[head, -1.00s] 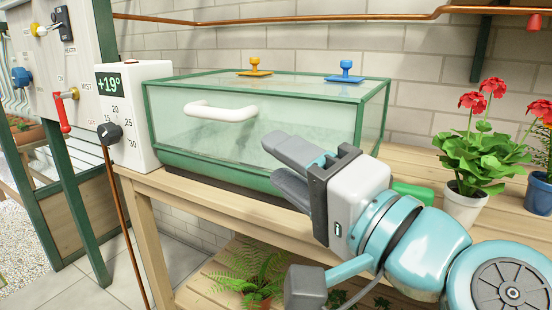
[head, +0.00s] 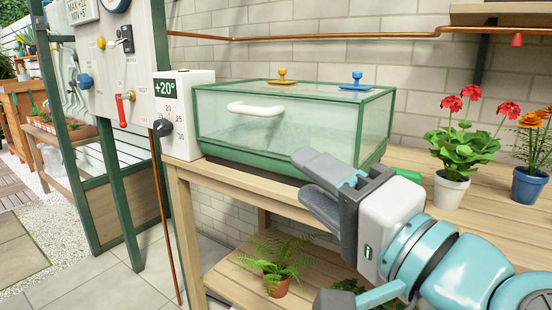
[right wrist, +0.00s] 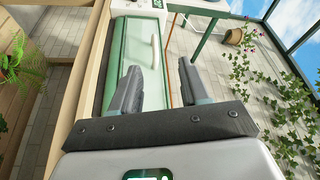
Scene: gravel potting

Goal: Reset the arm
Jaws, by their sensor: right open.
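My right gripper (head: 318,190) is open and empty in the head view, in front of the lower right part of a glass case. Its two grey fingers point left. In the right wrist view the fingers (right wrist: 160,88) stand apart with nothing between them. The case (head: 290,120) has a green frame, misted glass and a white handle (head: 256,108), and its lid looks shut. My left gripper is not in view.
The wooden bench (head: 225,176) carries the case, a white thermostat box (head: 185,138) reading +20°, a red-flowered pot (head: 451,190) and a blue pot (head: 530,185). A fern (head: 272,262) sits on the lower shelf. Open floor lies at left.

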